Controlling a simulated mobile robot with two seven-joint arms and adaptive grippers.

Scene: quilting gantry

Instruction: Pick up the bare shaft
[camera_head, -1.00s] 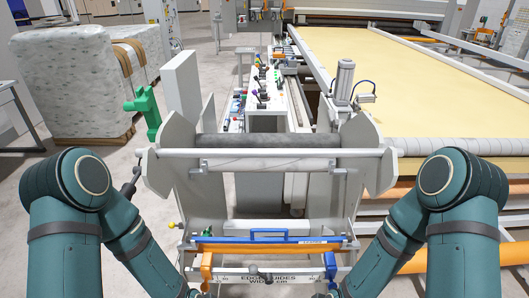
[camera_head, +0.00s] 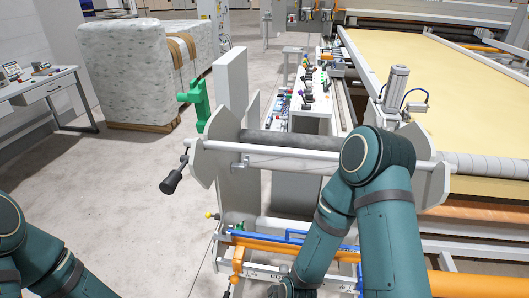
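A long pale bar (camera_head: 285,162), which looks like the bare shaft, lies level across the front of the grey stand, between its two end plates. My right arm crosses in front of its right part and hides some of it. A thicker dark grey roller (camera_head: 292,140) lies just behind it. Both my arms show, the left at the lower left corner and the right in front of the stand. Both arms run down to the bottom edge, and neither gripper's fingers are in view.
A black-handled crank (camera_head: 172,181) sticks out at the stand's left end plate (camera_head: 210,150), below a green bracket (camera_head: 196,103). A blue handle and orange bar (camera_head: 262,246) cross the stand low down. Floor left of the stand is clear; a quilting table (camera_head: 440,100) stands right.

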